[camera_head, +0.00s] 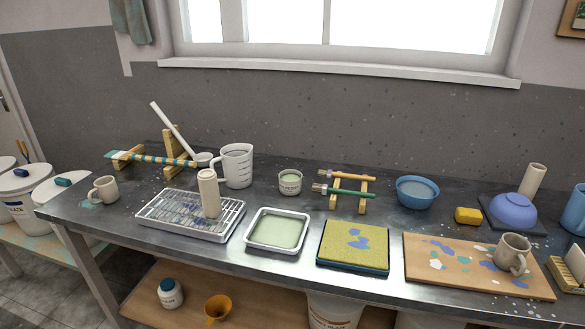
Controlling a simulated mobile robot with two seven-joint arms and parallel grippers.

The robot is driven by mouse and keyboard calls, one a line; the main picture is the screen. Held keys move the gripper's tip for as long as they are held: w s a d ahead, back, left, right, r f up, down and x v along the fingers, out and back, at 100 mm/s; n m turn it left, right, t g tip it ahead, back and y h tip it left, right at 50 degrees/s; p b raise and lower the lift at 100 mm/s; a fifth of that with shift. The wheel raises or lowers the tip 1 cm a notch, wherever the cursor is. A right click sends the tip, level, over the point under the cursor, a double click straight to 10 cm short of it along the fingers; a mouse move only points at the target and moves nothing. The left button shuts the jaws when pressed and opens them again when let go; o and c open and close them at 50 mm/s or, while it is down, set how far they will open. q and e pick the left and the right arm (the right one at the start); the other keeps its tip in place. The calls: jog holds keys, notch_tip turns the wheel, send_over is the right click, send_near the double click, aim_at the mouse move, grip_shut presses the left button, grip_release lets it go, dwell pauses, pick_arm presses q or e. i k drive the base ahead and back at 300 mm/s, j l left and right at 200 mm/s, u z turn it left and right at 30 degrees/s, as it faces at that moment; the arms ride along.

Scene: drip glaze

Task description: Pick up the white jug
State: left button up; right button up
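The white jug (238,167) stands upright on the metal table (290,208), left of the middle and towards the back. It has measuring marks on its side, and its handle points left. A beige cylinder (208,195) standing on the wire rack tray (168,216) is in front of the jug, to its left, and overlaps the handle area in the picture. Neither of my grippers shows in the head view.
A ladle (172,128) leans on a wooden stand left of the jug. A small glaze cup (290,182) stands to its right. A shallow green tray (276,231) and a yellow sponge pad (354,242) lie in front. Bare metal shows between jug and cup.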

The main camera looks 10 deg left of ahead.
aim_at(236, 160)
jog(key=j+z, duration=0.25)
jog(key=z, duration=0.15)
jog(key=j+z, duration=0.55)
jog(key=z, duration=0.2)
jog(key=k+j+z, duration=0.2)
jog(key=j, duration=0.15)
jog(key=j+z, duration=0.15)
jog(key=j, duration=0.2)
jog(key=k+j+z, duration=0.2)
jog(key=k+j, duration=0.15)
jog(key=j, duration=0.2)
jog(key=k+j+z, duration=0.1)
jog(key=j, duration=0.3)
jog(key=k+j+z, duration=0.1)
jog(key=k+j, duration=0.15)
